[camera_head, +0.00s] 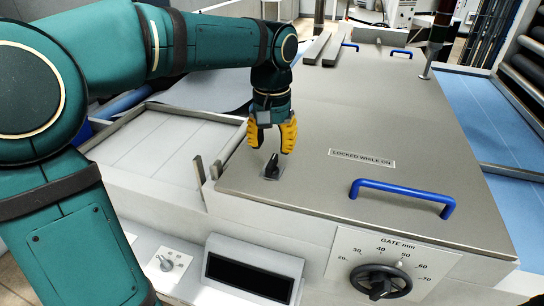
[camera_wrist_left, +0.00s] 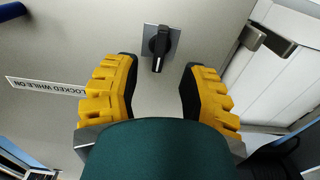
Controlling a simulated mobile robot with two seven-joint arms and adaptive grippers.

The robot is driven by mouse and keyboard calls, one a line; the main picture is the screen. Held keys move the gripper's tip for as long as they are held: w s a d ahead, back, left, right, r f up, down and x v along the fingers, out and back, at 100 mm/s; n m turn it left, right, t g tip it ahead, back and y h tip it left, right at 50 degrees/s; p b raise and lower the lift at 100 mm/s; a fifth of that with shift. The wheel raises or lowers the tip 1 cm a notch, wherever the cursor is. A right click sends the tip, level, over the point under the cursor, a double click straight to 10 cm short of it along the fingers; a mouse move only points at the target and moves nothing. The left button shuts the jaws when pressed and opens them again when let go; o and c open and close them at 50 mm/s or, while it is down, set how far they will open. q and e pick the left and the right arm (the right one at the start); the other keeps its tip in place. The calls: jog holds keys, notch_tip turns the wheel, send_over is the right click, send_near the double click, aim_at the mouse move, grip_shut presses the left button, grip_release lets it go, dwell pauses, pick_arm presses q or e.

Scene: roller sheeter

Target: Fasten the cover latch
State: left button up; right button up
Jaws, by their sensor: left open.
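The cover latch (camera_head: 271,168) is a small black turn knob on a square grey plate, on top of the flat metal cover (camera_head: 340,130) near its left edge. It also shows in the left wrist view (camera_wrist_left: 160,43), beyond the fingertips and between their lines. My left gripper (camera_head: 272,150) points down over the latch with its yellow fingers open. In the left wrist view the fingers (camera_wrist_left: 158,68) are apart with nothing between them, and I see no contact with the latch. My right gripper is not in view.
A blue handle (camera_head: 402,192) and a "LOCKED WHILE ON" label (camera_head: 361,158) are on the cover. A gate dial (camera_head: 380,282) and a dark display (camera_head: 249,276) are on the front. Metal brackets (camera_head: 200,178) stand left of the cover. A blue belt (camera_head: 495,120) lies to the right.

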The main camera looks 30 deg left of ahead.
aim_at(272, 161)
pick_arm(q)
notch_tip(272, 161, up, 7)
jog(key=shift+f, duration=0.2)
dwell(0.9)
